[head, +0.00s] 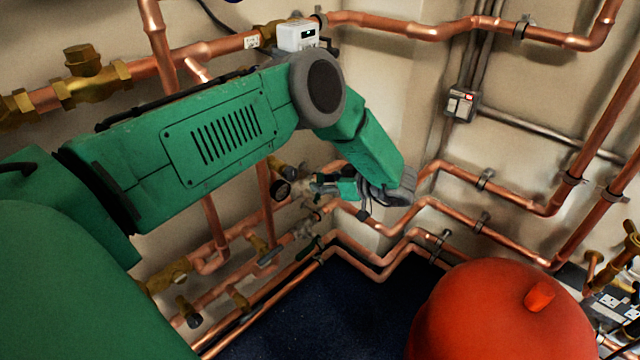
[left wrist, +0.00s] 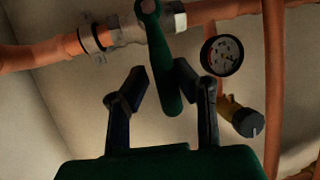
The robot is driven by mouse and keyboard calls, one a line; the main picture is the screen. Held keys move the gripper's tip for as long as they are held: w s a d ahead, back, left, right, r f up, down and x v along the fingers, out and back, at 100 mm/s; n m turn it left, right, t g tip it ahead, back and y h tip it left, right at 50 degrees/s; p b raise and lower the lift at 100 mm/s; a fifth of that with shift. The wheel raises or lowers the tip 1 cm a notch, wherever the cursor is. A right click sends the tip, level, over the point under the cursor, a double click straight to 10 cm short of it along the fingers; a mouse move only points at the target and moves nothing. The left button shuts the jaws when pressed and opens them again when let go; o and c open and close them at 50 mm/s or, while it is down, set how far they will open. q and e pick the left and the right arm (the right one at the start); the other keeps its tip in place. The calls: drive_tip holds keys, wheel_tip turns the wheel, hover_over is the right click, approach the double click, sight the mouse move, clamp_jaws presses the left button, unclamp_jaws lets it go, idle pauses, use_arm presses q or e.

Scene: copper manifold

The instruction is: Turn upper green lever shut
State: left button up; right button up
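The upper green lever (left wrist: 165,75) hangs down from a valve on a copper pipe in the left wrist view. Its upper end sits at the valve body (left wrist: 128,32). My left gripper (left wrist: 160,85) has its two dark fingers on either side of the lever. The left finger is clear of the lever; the right fingertip is close to it, and I cannot tell if they touch. In the head view my left gripper (head: 318,188) is small, by the pipes at the wall corner, and the lever is hard to make out there. My right gripper is not in view.
A round pressure gauge (left wrist: 222,55) and a dark-capped brass fitting (left wrist: 243,118) sit right of the lever. Lower pipes with another dark green lever (head: 308,249) run below my gripper. A red vessel (head: 500,315) stands at front right, with dark floor (head: 345,310) beside it.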

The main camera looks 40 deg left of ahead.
use_arm(q)
drive_tip(key=shift+o, duration=0.6)
drive_tip(key=shift+w+d+f, duration=0.1)
drive_tip(key=shift+w, duration=0.05)
drive_tip(key=v, duration=1.2)
drive_tip(key=shift+f, duration=0.1)
